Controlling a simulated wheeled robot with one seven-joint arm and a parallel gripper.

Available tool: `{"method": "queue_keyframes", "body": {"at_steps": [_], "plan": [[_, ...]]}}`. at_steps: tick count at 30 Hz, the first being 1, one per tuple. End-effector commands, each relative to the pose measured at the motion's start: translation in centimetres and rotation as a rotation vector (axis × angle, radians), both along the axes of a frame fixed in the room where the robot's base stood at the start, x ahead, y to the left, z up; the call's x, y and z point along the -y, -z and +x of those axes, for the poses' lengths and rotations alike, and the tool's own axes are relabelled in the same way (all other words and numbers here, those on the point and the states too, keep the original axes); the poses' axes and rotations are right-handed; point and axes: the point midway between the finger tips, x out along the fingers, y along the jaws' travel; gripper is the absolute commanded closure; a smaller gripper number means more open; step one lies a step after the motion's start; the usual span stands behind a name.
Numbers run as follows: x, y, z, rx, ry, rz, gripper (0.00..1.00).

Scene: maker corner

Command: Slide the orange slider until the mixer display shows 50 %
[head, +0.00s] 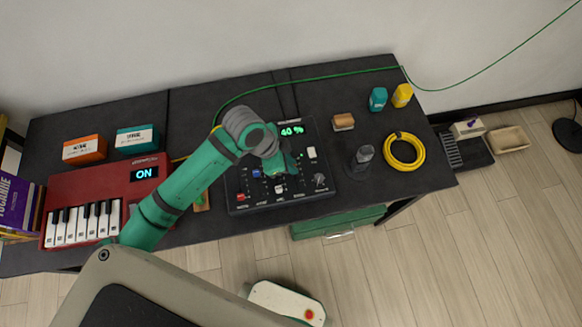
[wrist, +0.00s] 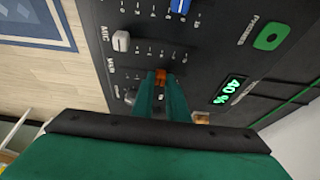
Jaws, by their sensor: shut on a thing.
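The mixer (head: 240,200) is a black panel on the dark table, and it fills much of the wrist view (wrist: 215,60). Its display (head: 291,131) reads 40 % in green, and the same reading shows in the wrist view (wrist: 230,89). The orange slider (wrist: 161,74) sits between the fingertips of my gripper (wrist: 161,82), which is shut on it. In the head view my gripper (head: 280,170) is over the mixer and hides the orange slider. A white slider (wrist: 121,41) and a blue slider (wrist: 180,5) stand apart from it.
A red keyboard (head: 125,172) with an ON display is at the left. A dark upright object (head: 362,157), a yellow cable coil (head: 404,150) and a wooden-topped block (head: 343,122) stand right of the mixer. A green cable (head: 330,78) runs along the back.

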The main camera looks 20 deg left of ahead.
Motion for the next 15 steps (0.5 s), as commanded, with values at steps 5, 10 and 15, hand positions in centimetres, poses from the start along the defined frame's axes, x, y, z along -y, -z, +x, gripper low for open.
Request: {"method": "queue_keyframes", "body": {"at_steps": [5, 10, 15], "plan": [[-0.62, 0.06, 1.21, -0.001, 0.001, -0.002, 1.0], [-0.5, 0.06, 1.18, 0.0, 0.002, -0.004, 1.0], [-0.4, 0.04, 1.21, 0.0, 0.005, -0.002, 0.67]]}}
